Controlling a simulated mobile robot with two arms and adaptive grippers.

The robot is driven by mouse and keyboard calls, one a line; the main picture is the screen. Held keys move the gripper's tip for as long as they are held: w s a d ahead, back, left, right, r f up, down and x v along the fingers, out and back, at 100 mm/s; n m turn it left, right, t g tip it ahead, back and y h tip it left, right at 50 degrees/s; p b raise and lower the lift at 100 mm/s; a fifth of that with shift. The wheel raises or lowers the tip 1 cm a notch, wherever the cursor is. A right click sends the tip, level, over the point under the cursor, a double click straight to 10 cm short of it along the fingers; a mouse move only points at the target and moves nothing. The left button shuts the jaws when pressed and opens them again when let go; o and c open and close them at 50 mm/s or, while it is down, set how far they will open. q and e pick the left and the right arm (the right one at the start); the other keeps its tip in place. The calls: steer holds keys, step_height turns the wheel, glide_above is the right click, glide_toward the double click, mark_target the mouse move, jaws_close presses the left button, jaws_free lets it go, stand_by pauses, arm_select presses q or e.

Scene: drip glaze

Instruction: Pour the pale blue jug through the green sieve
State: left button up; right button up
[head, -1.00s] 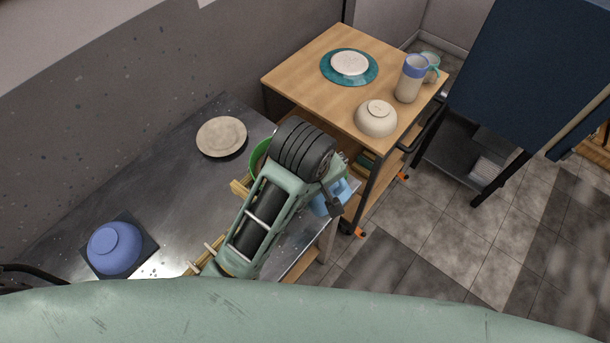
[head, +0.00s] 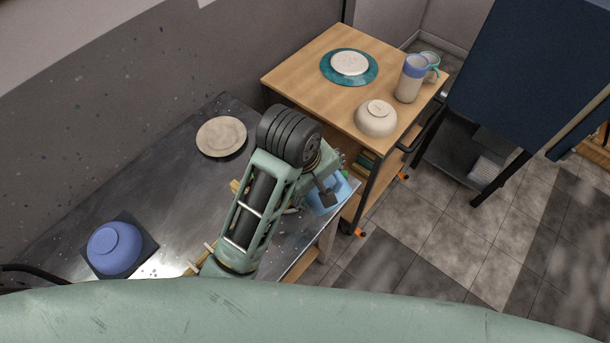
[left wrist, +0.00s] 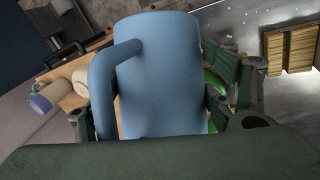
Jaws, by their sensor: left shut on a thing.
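The pale blue jug (head: 328,200) is partly hidden behind my left wrist in the head view. In the left wrist view the jug (left wrist: 165,70) fills the middle, with its curved handle (left wrist: 101,90) on the left. My left gripper (left wrist: 158,100) is shut on the jug, with dark green fingers on either side. The jug's contents and exact tilt cannot be told. Bright green parts, probably the green sieve (left wrist: 213,84), show behind the jug and fingers in the left wrist view. My right gripper is not in view.
A beige plate (head: 221,137) and a blue bowl (head: 114,248) on a dark square lie on the metal table (head: 170,190). A wooden cart (head: 310,75) beside it bears a teal plate, an upturned cream bowl (head: 376,119) and mugs.

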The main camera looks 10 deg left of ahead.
arm_select(q)
steer(key=shift+w+r, duration=0.25)
steer(key=shift+r, duration=0.1)
steer(key=shift+a+r+g+h, duration=0.25)
steer(key=shift+a+g+h, duration=0.15)
steer(key=shift+h, duration=0.1)
steer(key=shift+d, duration=0.2)
steer(key=shift+a+r, duration=0.1)
steer(key=shift+w+a+r, duration=0.1)
steer(key=shift+r, duration=0.2)
steer(key=shift+w+a+r+g+h, duration=0.15)
steer(key=shift+w+a+g+h, duration=0.1)
steer(key=shift+g+h, duration=0.2)
stand_by(0.4)
